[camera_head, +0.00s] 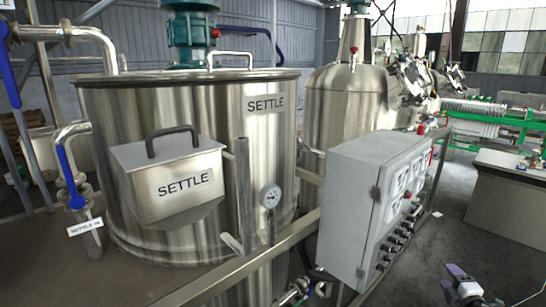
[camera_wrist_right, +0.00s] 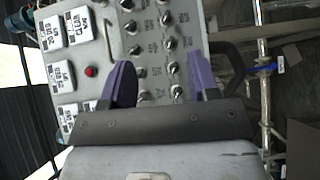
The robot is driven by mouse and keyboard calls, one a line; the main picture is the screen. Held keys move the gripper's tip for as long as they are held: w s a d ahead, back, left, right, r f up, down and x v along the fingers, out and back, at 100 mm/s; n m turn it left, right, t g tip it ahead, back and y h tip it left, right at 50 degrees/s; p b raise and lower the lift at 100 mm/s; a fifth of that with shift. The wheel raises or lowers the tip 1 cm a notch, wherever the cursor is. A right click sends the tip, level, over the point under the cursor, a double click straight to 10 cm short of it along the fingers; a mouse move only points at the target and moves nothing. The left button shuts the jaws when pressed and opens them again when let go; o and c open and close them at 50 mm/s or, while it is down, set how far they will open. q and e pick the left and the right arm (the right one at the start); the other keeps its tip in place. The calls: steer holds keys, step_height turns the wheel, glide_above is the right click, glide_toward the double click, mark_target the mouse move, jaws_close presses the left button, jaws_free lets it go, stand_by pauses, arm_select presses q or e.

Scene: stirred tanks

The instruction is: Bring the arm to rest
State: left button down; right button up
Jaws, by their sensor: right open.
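My right gripper (camera_head: 462,280) shows at the bottom right of the head view, low and to the right of the grey control box. In the right wrist view my right gripper (camera_wrist_right: 161,78) has its two purple fingers spread apart with nothing between them. Behind the fingers the control panel (camera_wrist_right: 148,20) shows its knobs, a red button and several displays. No contact between fingers and panel can be made out. My left gripper is in neither view.
The grey control box (camera_head: 350,200) stands at the centre right. A large steel tank (camera_head: 150,110) marked SETTLE fills the left, with a metal rail (camera_head: 235,268) in front. Another steel tank (camera_head: 335,105) stands behind. Open floor lies around my right gripper, before a bench (camera_head: 505,200).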

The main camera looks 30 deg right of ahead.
steer(key=s+a+f+m+g+y, duration=0.1)
steer(key=s+a+f+m+g, duration=0.2)
steer(key=a, duration=0.5)
steer(key=s+a+f+m+g+p, duration=0.1)
steer(key=s+a+f+m+g, duration=0.2)
steer(key=a, duration=0.5)
steer(key=s+a+f+m+g+y, duration=0.15)
steer(key=a+f+m+g, duration=0.25)
steer(key=a, duration=0.5)
steer(key=s+a+r+g+y+p, duration=0.1)
steer(key=s+a+y+p, duration=0.4)
steer(key=a, duration=1)
steer(key=s+a+r+y+p, duration=0.15)
steer(key=s+a, duration=0.55)
steer(key=a, duration=0.8)
step_height(320, 180, up, 36)
steer(key=p, duration=3.6)
steer(key=shift+w+d+r+n+y+p, duration=0.2)
steer(key=shift+n+y+p, duration=0.1)
steer(key=shift+p, duration=0.05)
